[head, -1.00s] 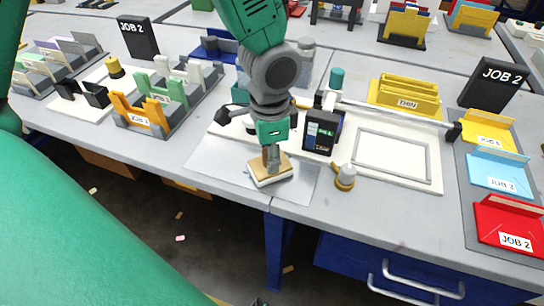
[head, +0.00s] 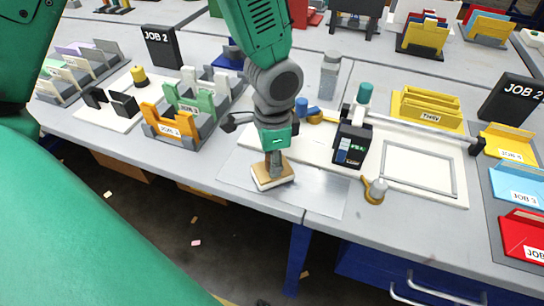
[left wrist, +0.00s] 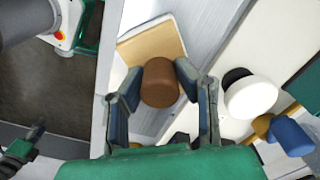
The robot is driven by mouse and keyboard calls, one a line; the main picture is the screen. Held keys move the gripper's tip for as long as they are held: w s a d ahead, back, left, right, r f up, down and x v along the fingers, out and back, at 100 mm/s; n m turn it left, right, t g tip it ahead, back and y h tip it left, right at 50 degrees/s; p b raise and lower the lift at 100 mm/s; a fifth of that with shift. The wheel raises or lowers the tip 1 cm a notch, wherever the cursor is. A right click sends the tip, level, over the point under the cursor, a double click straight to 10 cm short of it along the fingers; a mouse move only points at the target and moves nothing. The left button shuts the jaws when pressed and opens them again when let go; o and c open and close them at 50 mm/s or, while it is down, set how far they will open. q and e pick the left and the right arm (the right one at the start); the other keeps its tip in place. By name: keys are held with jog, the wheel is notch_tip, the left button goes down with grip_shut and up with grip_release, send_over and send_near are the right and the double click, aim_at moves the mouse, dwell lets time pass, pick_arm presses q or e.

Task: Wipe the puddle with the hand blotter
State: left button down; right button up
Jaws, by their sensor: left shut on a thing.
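The hand blotter (head: 272,180) has a tan top, a pale underside and a brown knob handle. It sits at the front edge of the table, on or just above a thin pale sheet (head: 322,198). My left gripper (head: 273,160) comes down from above and is shut on the handle. In the left wrist view the fingers (left wrist: 160,88) stand either side of the brown knob, with the tan blotter plate (left wrist: 150,42) beyond it. I cannot make out the puddle's outline on the shiny sheet.
A white plotter board (head: 430,190) with a black pen carriage (head: 352,145) lies right of the blotter. Orange and green card racks (head: 172,124) are to the left. The blue drawer unit (head: 400,270) is below the table.

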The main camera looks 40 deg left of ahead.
pick_arm(q)
jog(key=r+p, duration=0.1)
jog(key=r, duration=0.1)
jog(key=r+p, duration=0.2)
jog(key=shift+a+r, duration=0.1)
jog(key=shift+a, duration=0.3)
jog(key=r+p, duration=0.3)
jog(key=shift+d+r, duration=0.15)
jog(key=shift+d, duration=0.1)
jog(key=shift+r+p, duration=0.15)
jog(key=shift+p, duration=0.25)
jog(key=shift+a, duration=0.1)
jog(key=shift+w, duration=0.1)
